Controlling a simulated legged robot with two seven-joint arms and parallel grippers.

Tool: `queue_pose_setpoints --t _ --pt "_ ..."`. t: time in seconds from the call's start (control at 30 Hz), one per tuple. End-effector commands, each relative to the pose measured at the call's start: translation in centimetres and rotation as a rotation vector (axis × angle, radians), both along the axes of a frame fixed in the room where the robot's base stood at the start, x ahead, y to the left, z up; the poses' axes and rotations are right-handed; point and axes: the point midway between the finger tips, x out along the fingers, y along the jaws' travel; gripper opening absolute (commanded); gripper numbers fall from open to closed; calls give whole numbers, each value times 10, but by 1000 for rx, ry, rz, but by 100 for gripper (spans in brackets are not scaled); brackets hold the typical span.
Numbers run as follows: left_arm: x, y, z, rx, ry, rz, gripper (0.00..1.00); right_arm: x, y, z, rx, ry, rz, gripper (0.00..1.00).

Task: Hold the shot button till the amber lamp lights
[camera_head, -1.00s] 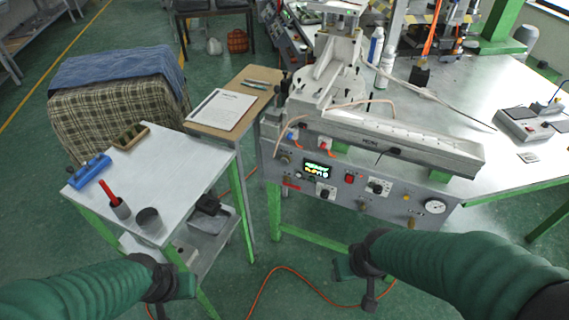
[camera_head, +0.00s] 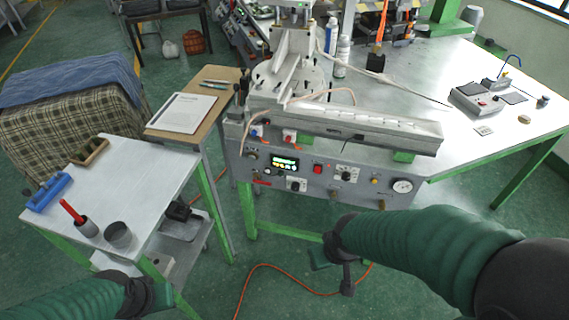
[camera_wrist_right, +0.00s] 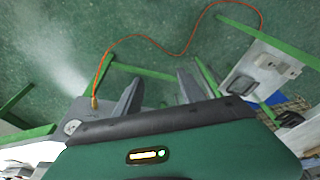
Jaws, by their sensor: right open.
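The wax injector's grey front panel (camera_head: 330,186) faces me. It carries a lit display (camera_head: 285,163), a red button (camera_head: 317,169), a knob (camera_head: 346,173), a small amber lamp (camera_head: 374,181) and a dial gauge (camera_head: 402,186). I cannot tell which control is the shot button or whether the lamp is lit. My right gripper (camera_head: 332,268) is open and empty, in front of and below the panel, apart from it. Its two fingers also show spread in the right wrist view (camera_wrist_right: 158,92). My left gripper (camera_head: 150,297) is at the lower left, beside the side table; its jaw opening is unclear.
The side table (camera_head: 140,175) holds a blue holder (camera_head: 48,192), a cup with a red tool (camera_head: 86,228) and a dark cup (camera_head: 118,235). A clipboard (camera_head: 182,112) lies behind. An orange hose (camera_head: 262,268) crosses the floor. Floor before the panel is otherwise clear.

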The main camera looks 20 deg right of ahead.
Motion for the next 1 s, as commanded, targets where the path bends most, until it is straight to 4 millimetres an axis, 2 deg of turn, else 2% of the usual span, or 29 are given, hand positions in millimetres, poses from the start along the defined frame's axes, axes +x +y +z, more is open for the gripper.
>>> queue_pose_setpoints --t 0.03,0.33,1.0 --pt "0 0 0 0 0 0 0 0 0 0 0 0 0 39" --pt "0 0 0 0 0 0 0 0 0 0 0 0 0 0" --pt "0 0 0 0 0 0 0 0 0 0 0 0 0 0"
